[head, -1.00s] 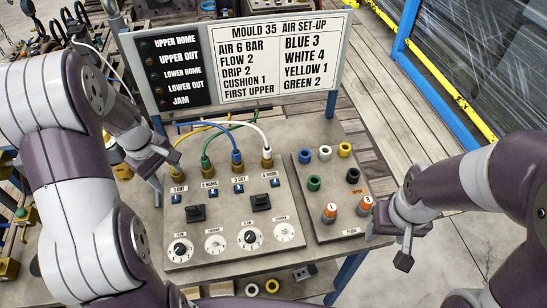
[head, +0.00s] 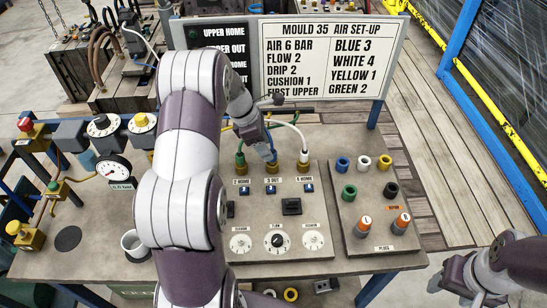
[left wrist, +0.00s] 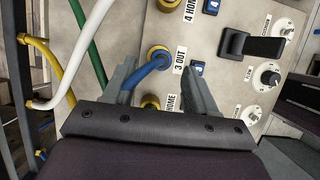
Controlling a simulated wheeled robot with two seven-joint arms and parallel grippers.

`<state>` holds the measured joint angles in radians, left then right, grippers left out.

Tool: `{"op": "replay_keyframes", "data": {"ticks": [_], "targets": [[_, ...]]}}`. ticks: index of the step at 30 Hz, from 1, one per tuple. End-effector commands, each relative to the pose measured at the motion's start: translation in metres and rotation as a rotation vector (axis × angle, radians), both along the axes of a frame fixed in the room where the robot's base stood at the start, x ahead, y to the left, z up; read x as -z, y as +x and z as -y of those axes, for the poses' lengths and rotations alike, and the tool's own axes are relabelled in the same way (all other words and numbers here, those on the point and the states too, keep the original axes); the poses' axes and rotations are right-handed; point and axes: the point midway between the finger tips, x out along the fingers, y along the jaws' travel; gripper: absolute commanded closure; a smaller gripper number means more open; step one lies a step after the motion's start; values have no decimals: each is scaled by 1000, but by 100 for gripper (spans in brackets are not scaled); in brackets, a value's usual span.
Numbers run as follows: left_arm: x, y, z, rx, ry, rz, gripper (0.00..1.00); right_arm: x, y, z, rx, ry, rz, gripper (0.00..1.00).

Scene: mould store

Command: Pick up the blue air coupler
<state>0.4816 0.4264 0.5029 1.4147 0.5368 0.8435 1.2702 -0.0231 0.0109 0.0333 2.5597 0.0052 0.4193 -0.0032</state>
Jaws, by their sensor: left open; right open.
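The blue hose (left wrist: 150,68) with its coupler end sits at the brass port (left wrist: 159,56) marked 3 OUT. In the head view that brass port (head: 271,167) is partly covered by my left gripper (head: 268,150). In the left wrist view my left gripper (left wrist: 159,78) is open, with one finger on each side of the blue hose end; I cannot tell whether they touch it. My right gripper (head: 446,288) is open and empty at the lower right, away from the panels.
White (left wrist: 68,65), green (left wrist: 86,40) and yellow hoses (left wrist: 45,60) run close by the left gripper. A side panel holds coloured rings, including a blue ring (head: 343,164), and orange-topped plugs (head: 364,226). The set-up board (head: 325,60) stands behind. A mug (head: 135,245) stands left.

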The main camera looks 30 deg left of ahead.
Motion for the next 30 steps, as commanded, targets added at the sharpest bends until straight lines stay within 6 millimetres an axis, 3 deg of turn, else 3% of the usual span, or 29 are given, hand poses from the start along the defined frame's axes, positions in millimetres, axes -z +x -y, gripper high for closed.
{"op": "replay_keyframes", "data": {"ticks": [7, 14, 15, 20, 30], "targets": [[37, 10, 17, 2, -2, -3, 43, -10, 0, 0, 0, 0, 0, 43], [42, 11, 19, 2, 0, 0, 43, -9, 0, 0, 0, 0, 0, 43], [42, 11, 19, 2, 0, 0, 46, -9, 0, 0, 0, 0, 0, 43], [42, 11, 18, 2, 0, 0, 99, -9, 0, 0, 0, 0, 0, 43], [40, 12, 18, 2, 0, 0, 100, -9, 0, 0, 0, 0, 0, 43]]}}
